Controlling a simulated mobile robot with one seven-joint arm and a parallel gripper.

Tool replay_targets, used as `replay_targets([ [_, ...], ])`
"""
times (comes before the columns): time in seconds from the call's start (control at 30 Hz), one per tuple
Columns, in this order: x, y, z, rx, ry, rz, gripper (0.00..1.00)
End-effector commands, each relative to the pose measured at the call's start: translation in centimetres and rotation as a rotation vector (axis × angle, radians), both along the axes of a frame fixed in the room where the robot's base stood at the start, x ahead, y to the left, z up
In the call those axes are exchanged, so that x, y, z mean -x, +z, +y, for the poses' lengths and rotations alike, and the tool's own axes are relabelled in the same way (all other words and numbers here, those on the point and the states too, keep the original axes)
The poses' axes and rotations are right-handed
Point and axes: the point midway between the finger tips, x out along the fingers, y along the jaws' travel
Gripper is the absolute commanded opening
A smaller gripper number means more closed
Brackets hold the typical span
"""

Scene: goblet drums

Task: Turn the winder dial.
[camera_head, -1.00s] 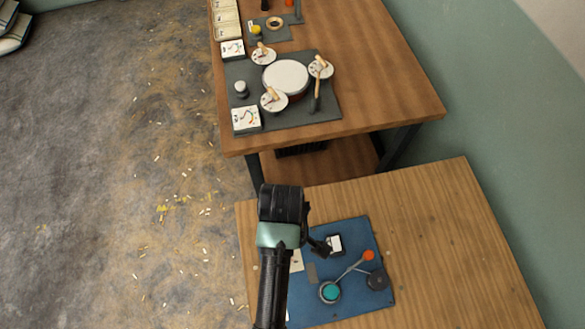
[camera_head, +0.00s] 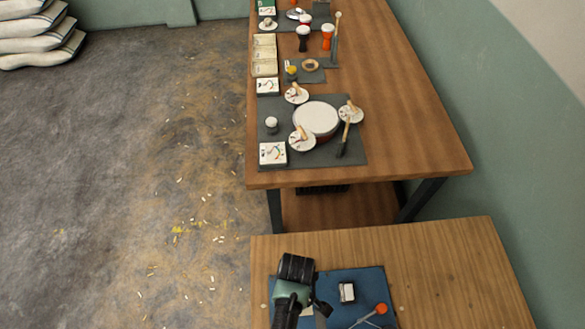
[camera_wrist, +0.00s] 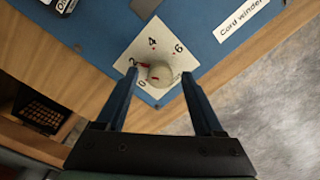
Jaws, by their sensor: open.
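The winder dial (camera_wrist: 159,74) is a round pale knob on a white plate (camera_wrist: 132,47) in the wrist view. The plate carries the numbers 0, 2, 4 and 6 and small red marks. A white "Cord winder" label (camera_wrist: 241,16) is on the blue board (camera_wrist: 200,22). In the head view my arm hides the dial.
In the head view the blue board (camera_head: 372,283) lies on the near wooden table (camera_head: 440,270), bearing a small white-topped box (camera_head: 347,292) and an orange-knobbed lever (camera_head: 381,309). The table's right is clear. A farther table (camera_head: 410,130) holds drums. A second dial (camera_wrist: 62,4) shows in the wrist view.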

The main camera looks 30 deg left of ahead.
Motion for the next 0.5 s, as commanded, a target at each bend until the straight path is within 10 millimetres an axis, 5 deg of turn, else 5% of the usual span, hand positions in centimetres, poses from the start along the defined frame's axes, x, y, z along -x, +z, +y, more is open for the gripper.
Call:
replay_targets([
  [0.27, -0.02, -0.06, 0.00, 0.000, 0.000, 0.000, 0.67],
  [0.5, 0.00, -0.05, 0.00, 0.000, 0.000, 0.000, 0.24],
])
